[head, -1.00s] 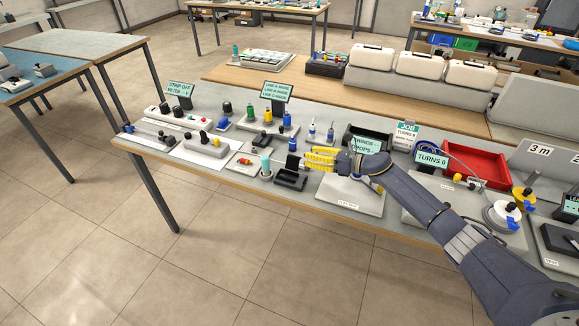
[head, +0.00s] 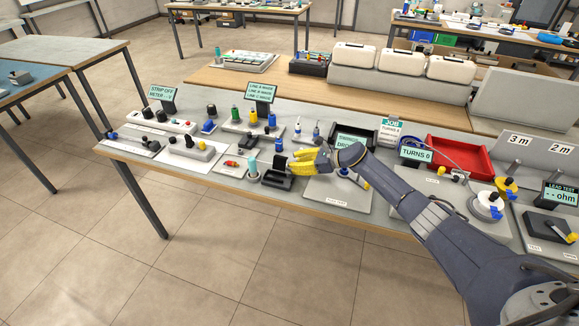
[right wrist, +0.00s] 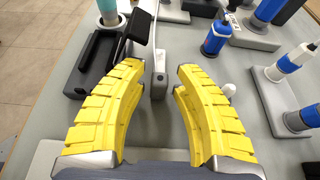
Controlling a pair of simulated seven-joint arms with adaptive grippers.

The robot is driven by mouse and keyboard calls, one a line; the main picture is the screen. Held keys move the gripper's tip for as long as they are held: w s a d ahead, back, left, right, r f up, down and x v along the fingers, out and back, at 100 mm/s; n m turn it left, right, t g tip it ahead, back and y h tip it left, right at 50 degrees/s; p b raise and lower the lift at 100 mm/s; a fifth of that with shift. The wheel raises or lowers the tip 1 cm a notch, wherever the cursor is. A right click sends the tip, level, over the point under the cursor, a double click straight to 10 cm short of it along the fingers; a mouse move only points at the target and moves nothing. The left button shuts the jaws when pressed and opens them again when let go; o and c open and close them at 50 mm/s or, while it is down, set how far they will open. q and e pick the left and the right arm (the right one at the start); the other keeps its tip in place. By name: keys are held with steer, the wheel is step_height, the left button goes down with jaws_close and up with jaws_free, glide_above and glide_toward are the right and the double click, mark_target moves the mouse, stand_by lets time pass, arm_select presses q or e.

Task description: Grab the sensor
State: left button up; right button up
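My right gripper (head: 300,162) is over the front of the bench; in the right wrist view its yellow fingers (right wrist: 158,72) are apart with a clear gap. A slim grey upright piece (right wrist: 159,62) stands between and beyond the fingertips, with no contact visible. A black upright block (right wrist: 138,27) leans beside it over a low black cradle (right wrist: 92,68), which also shows in the head view (head: 277,182). A teal-topped cylinder (head: 252,167) stands left of the cradle. No label marks which of these is the sensor. My left gripper is not in view.
A grey plate (head: 338,194) lies under my right forearm. A red tray (head: 459,160) and a black bin (head: 354,134) stand farther back.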

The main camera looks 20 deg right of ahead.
steer(key=shift+w+a+f, duration=0.25)
steer(key=shift+w+a, duration=0.05)
steer(key=shift+a, duration=0.15)
steer(key=shift+c, duration=0.6)
jaws_close()
